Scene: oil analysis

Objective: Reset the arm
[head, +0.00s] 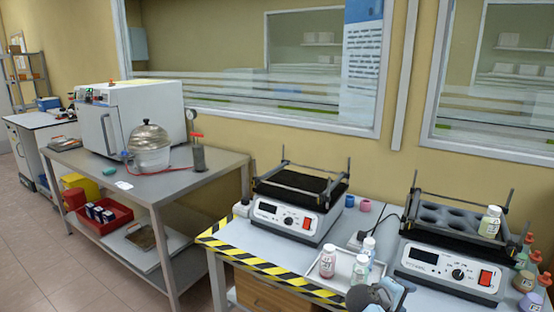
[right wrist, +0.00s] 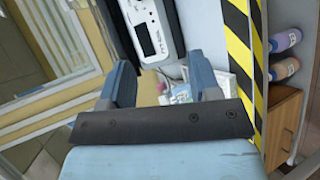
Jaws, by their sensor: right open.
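My right gripper (head: 392,291) shows at the bottom of the head view, low in front of the white tray (head: 338,281) and partly cut off by the frame edge. In the right wrist view its two blue fingers (right wrist: 162,84) stand wide apart with nothing held between them. Beyond the fingers, small bottles on the bench show in the gap, apart from the fingers. My left gripper is in neither view.
A shaker with a black top (head: 297,221) and a shaker with round wells (head: 449,262) stand on the bench. A bottle (head: 490,222) sits on the second. Striped tape (head: 262,262) marks the bench edge.

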